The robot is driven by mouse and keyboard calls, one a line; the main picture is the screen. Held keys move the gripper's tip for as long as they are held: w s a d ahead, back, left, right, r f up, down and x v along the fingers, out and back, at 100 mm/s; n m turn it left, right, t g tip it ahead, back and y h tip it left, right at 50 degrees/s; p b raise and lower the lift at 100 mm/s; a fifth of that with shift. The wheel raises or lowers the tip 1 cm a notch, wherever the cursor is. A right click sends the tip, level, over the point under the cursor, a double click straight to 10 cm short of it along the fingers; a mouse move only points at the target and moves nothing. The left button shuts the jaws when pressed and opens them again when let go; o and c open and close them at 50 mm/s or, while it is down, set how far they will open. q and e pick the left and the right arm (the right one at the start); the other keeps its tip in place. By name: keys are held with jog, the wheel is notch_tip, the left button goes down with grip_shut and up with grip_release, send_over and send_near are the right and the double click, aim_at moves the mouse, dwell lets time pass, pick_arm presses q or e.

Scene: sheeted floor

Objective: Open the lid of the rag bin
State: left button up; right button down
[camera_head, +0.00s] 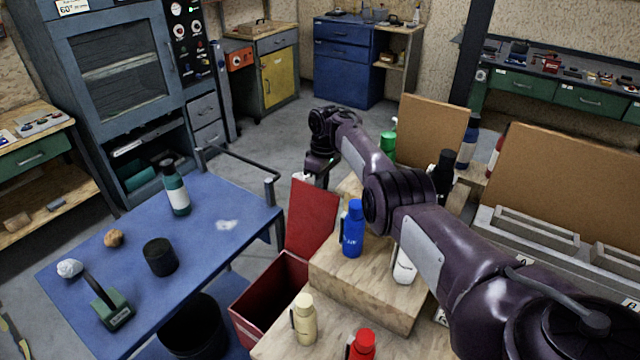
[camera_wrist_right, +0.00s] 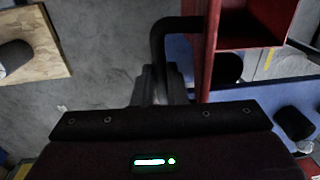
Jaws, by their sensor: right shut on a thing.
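The rag bin (camera_head: 240,325) is a red box between the blue table and the wooden blocks. Its red lid (camera_head: 310,217) stands raised, and the dark inside of the bin shows. My right gripper (camera_head: 312,178) is at the lid's upper edge, partly hidden behind my arm and the lid. In the right wrist view the gripper (camera_wrist_right: 160,88) is shut on the black lid handle (camera_wrist_right: 165,40). That view shows the lid (camera_wrist_right: 208,55) nearly edge-on, with the open bin (camera_wrist_right: 283,22) beside it. My left gripper is not in view.
The blue table (camera_head: 205,255) holds a teal bottle (camera_head: 177,192), a black cylinder (camera_head: 160,257) and small items. Wooden blocks (camera_head: 385,300) with several bottles, including a blue one (camera_head: 353,230), stand right of the bin. Open floor (camera_head: 270,135) lies behind.

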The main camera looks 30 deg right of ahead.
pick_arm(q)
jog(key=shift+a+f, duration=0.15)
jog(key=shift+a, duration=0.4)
pick_arm(e)
jog(key=shift+s+d+f, duration=0.2)
jog(key=shift+s+f, duration=0.05)
jog(key=shift+f, duration=0.2)
jog(key=c, duration=1.9)
grip_release()
jog(key=o, duration=0.4)
jog(key=shift+w+d+f, duration=0.35)
jog(key=shift+d, duration=0.15)
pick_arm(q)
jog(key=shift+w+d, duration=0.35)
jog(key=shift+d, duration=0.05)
pick_arm(e)
jog(key=shift+o, duration=0.2)
jog(key=shift+w+a+r, duration=0.1)
jog(key=shift+r, duration=0.15)
jog(key=shift+r, duration=0.1)
